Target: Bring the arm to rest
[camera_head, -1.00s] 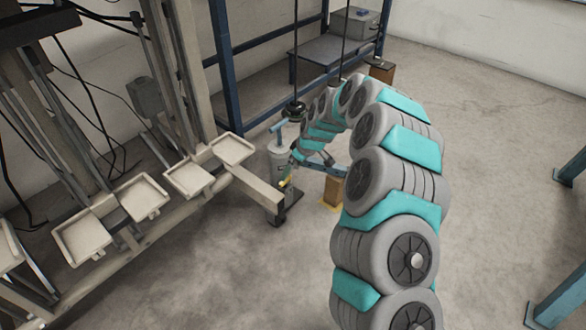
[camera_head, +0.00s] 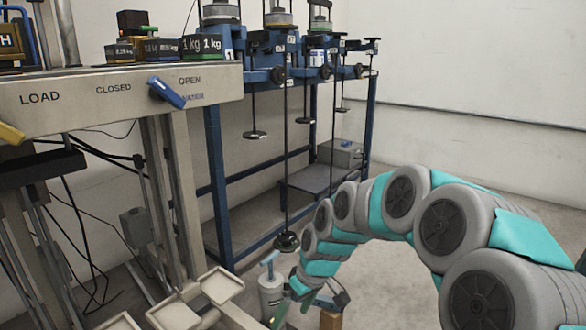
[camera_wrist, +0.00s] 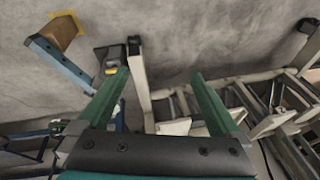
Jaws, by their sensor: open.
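My gripper (camera_wrist: 160,73) shows in the wrist view with its two green fingers wide apart and nothing between them. Beyond the fingers are the floor and part of a pale metal frame. In the head view my grey and teal arm arches in from the lower right and bends down to the left. Its far end is low, near a grey cylinder with a blue T-shaped top (camera_head: 270,285). The fingers are small there, and I cannot tell whether they touch anything.
A pale bench (camera_head: 120,88) at left carries a blue lever (camera_head: 166,92) by the word OPEN and a yellow lever (camera_head: 10,134). Pale trays (camera_head: 220,286) stand low at left. A blue rack (camera_head: 218,190) with hanging rods stands behind. A brown block (camera_wrist: 58,32) shows in the wrist view.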

